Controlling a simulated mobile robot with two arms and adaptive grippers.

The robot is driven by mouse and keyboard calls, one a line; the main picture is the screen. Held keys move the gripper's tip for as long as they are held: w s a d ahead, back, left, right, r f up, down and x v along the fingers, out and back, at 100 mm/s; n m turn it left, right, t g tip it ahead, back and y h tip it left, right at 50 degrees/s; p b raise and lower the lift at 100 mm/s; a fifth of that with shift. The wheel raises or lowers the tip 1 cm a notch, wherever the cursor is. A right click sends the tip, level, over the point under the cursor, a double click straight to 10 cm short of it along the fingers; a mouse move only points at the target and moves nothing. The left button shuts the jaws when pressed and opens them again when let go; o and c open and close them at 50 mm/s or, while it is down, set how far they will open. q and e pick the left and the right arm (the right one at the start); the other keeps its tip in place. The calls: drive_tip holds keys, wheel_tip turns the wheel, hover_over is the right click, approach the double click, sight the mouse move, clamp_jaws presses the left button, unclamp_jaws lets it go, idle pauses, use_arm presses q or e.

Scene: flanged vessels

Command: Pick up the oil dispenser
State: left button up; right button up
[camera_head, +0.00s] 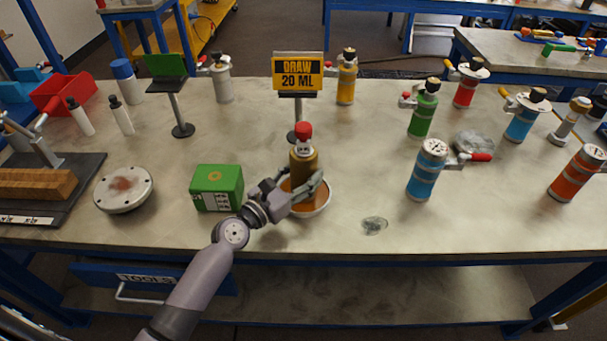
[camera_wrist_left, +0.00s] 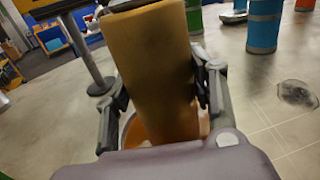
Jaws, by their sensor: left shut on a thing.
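The oil dispenser (camera_head: 303,163) is a brown-gold cylinder with a red cap, upright at the front middle of the table. It stands in or just above a shallow white dish (camera_head: 322,207) with orange-brown contents; I cannot tell whether it touches the dish. My left gripper (camera_head: 303,188) is shut around its lower body. In the left wrist view the brown cylinder (camera_wrist_left: 158,70) fills the space between the two fingers of the gripper (camera_wrist_left: 163,95), and the dish (camera_wrist_left: 204,122) shows behind and below it. The right gripper does not show.
A sign reading "DRAW 20 ML" (camera_head: 297,75) stands on a post behind the dispenser. A green box (camera_head: 217,188) is close to the left of my gripper. A round flange plate (camera_head: 123,188) lies further left. Blue (camera_head: 427,172) and green (camera_head: 422,112) flanged vessels stand right. The front right-centre is mostly clear.

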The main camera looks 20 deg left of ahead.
use_arm(q)
drive_tip(key=shift+r, duration=0.1)
drive_tip(key=c, duration=0.7)
